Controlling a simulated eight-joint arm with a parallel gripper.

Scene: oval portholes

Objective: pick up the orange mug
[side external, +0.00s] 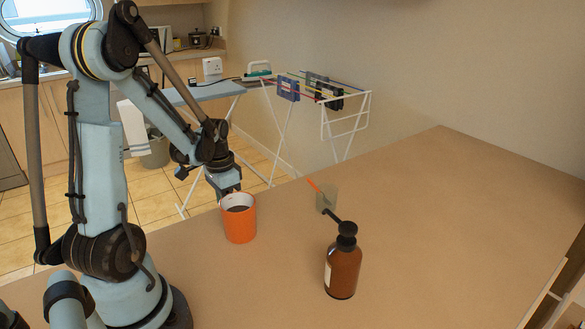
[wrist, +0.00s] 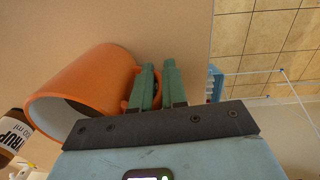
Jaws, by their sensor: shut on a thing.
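The orange mug (side external: 240,226) is upright near the table's far-left edge in the side view, with a pale rim and dark inside. I cannot tell whether its base touches the table. My gripper (side external: 231,193) is at the mug's far side, by the rim. In the wrist view the mug (wrist: 85,88) fills the left, its opening facing lower left. The green fingers of my gripper (wrist: 158,74) are close together at the mug's handle side, shut on it. The handle is mostly hidden by the fingers.
A brown pump bottle (side external: 342,268) stands to the mug's right, nearer the camera. The right part of the table (side external: 450,200) is clear. A drying rack (side external: 345,112) and ironing board (side external: 205,92) stand beyond the table.

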